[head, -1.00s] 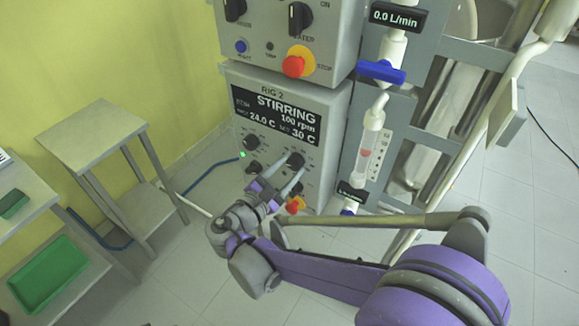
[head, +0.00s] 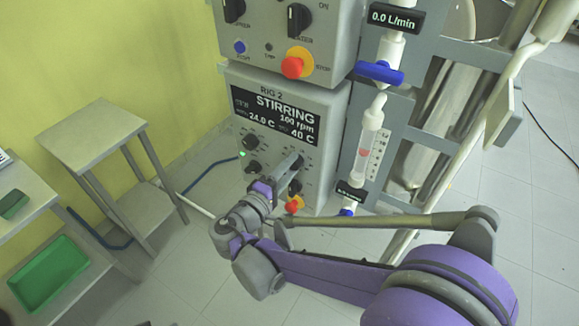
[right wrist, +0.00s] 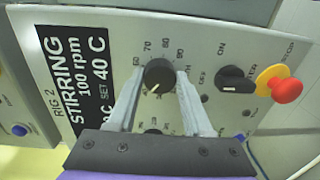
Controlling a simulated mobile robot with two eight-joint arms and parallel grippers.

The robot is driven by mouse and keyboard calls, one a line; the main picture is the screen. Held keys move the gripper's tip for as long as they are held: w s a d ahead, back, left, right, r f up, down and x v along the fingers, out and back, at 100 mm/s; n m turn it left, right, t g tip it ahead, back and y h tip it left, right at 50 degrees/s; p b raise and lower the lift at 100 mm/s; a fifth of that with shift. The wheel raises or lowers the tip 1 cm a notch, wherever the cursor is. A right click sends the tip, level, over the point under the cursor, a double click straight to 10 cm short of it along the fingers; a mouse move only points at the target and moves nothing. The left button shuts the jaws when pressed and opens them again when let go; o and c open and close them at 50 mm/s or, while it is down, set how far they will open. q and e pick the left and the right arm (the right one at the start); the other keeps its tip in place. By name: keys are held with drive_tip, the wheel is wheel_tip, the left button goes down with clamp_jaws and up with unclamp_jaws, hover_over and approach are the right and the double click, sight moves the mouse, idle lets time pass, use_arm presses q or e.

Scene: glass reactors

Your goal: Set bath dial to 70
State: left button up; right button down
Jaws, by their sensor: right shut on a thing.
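The bath dial (right wrist: 158,76) is a round black knob with a white pointer line, on the front of the grey RIG 2 panel. Numbers 60, 70, 80 and 90 are printed around it in the right wrist view. My right gripper (right wrist: 160,78) is shut on the dial, one finger on each side; in the head view the gripper (head: 288,165) largely covers it. The panel's display (head: 276,115) reads STIRRING, 100 rpm, 24.0 C and set 40 C; it also shows in the right wrist view (right wrist: 85,80). My left gripper is not in view.
Beside the dial are an ON switch knob (right wrist: 237,79) and a red stop button (right wrist: 287,90) on a yellow base. Another control box (head: 270,62) sits above. A glass flow tube (head: 367,145) stands right of the panel. A small table (head: 92,132) stands left.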

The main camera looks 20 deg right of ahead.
drive_tip(key=m, duration=1.1)
drive_tip(key=shift+f+t+p, duration=0.15)
drive_tip(key=shift+t+p, duration=0.15)
drive_tip(key=shift+t, duration=0.1)
drive_tip(key=m, duration=0.5)
drive_tip(key=shift+m, duration=0.4)
drive_tip(key=m, duration=0.5)
drive_tip(key=shift+w+a+t, duration=0.1)
drive_tip(key=shift+t, duration=0.2)
drive_tip(key=shift+m+p, duration=0.3)
drive_tip(key=shift+c, duration=1.6)
unclamp_jaws()
